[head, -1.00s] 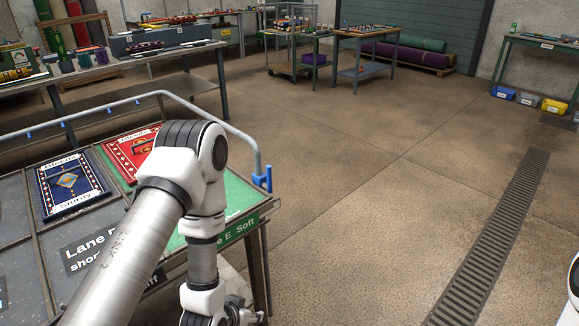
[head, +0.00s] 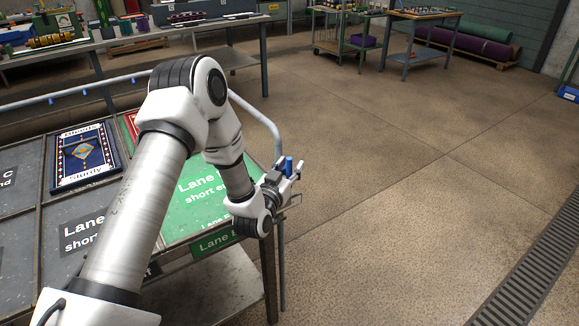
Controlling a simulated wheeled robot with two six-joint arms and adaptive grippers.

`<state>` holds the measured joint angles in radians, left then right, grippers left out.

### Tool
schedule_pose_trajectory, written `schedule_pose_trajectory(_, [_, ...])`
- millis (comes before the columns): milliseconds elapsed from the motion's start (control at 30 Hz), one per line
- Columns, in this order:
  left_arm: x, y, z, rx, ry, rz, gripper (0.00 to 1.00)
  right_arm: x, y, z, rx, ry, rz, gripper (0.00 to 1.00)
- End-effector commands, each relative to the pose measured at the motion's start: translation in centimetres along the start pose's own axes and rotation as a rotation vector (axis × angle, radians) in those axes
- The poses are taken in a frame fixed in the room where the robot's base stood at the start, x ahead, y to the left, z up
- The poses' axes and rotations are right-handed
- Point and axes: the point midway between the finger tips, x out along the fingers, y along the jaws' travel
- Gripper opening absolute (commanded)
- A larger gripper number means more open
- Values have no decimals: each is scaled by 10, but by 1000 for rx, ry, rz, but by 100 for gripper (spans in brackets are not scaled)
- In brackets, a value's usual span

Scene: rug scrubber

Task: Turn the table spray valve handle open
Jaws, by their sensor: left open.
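The blue valve handle (head: 289,163) sits at the end of the grey spray pipe, by the near right corner of the sorting table (head: 228,258). My left gripper (head: 288,172) is open at the handle, with its fingertips around or just in front of it. I cannot tell whether they touch the handle. The gripper hides the lower part of the handle and its joint with the pipe. My right gripper is not in view.
The grey pipe (head: 262,118) runs along the table's far edge. A blue rug (head: 85,158) lies in one lane, and a red rug (head: 130,125) is partly behind my left arm. The green lane (head: 195,188) shows bare. Open floor lies right, with a drain grate (head: 530,265).

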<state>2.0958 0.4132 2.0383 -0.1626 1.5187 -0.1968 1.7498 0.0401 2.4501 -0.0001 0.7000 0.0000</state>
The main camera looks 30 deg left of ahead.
Motion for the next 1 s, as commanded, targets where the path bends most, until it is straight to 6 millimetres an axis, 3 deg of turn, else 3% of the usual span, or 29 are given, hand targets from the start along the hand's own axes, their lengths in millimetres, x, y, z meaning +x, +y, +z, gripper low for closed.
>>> schedule_pose_trajectory(167, [0, 0, 0, 0, -1, 0, 39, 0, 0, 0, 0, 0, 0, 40])
schedule_pose_trajectory(267, [0, 0, 0, 0, -1, 1, 3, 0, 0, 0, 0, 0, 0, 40])
schedule_pose_trajectory(300, [0, 0, 0, 0, -1, 1, 0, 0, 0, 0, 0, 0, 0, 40])
schedule_pose_trajectory(667, [0, 1, -1, 8, -15, 1, 0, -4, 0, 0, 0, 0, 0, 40])
schedule_pose_trajectory(1000, [8, 6, -6, 94, -142, 1, 0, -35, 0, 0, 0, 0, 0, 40])
